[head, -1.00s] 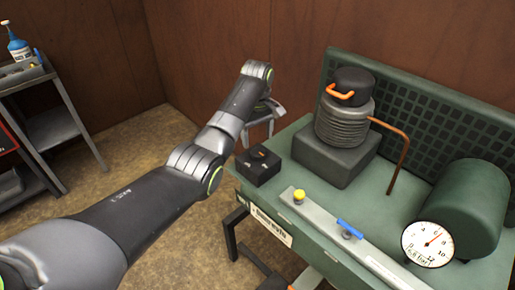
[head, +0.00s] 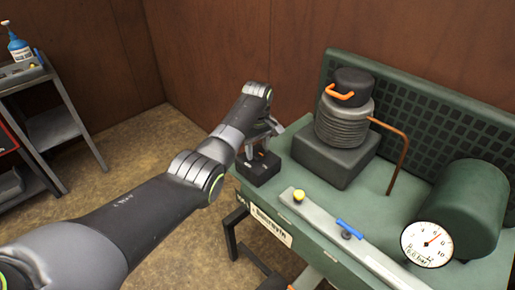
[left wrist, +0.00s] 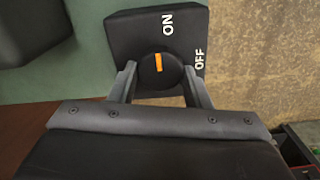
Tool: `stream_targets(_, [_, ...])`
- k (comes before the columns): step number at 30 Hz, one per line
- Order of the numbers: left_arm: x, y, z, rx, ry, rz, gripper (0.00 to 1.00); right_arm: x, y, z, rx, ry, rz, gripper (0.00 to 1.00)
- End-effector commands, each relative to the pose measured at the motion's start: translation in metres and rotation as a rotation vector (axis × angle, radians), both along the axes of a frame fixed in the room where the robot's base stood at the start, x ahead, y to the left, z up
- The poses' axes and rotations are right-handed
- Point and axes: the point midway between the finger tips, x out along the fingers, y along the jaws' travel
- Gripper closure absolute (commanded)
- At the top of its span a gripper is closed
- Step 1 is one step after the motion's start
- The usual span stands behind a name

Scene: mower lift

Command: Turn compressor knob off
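The compressor switch is a black box (head: 259,171) at the left end of the green bench. In the left wrist view its round black knob (left wrist: 160,77) has an orange mark pointing roughly at the white ON label; OFF is printed to the right. My left gripper (head: 262,140) is above the box from behind. In the left wrist view its fingers (left wrist: 160,70) stand on both sides of the knob, spread, with small gaps seeming to remain. My right gripper is out of view.
The green bench (head: 282,222) holds a compressor with a black-capped coil (head: 343,120), a copper pipe (head: 398,160), a green tank (head: 465,205) and a gauge (head: 427,244). A rail carries a yellow knob (head: 299,195) and a blue lever (head: 350,229). A cart (head: 40,75) stands left.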

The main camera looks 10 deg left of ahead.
Motion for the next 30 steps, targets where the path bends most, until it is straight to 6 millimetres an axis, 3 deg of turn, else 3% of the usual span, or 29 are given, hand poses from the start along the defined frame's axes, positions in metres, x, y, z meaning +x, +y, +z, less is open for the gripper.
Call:
stream_targets(14, [0.000,0.000,0.003,0.000,0.001,-0.094,0.79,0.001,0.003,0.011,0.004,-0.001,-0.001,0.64])
stream_targets(30, [0.001,-0.002,0.003,0.000,0.001,-0.565,0.79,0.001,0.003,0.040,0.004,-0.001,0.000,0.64])
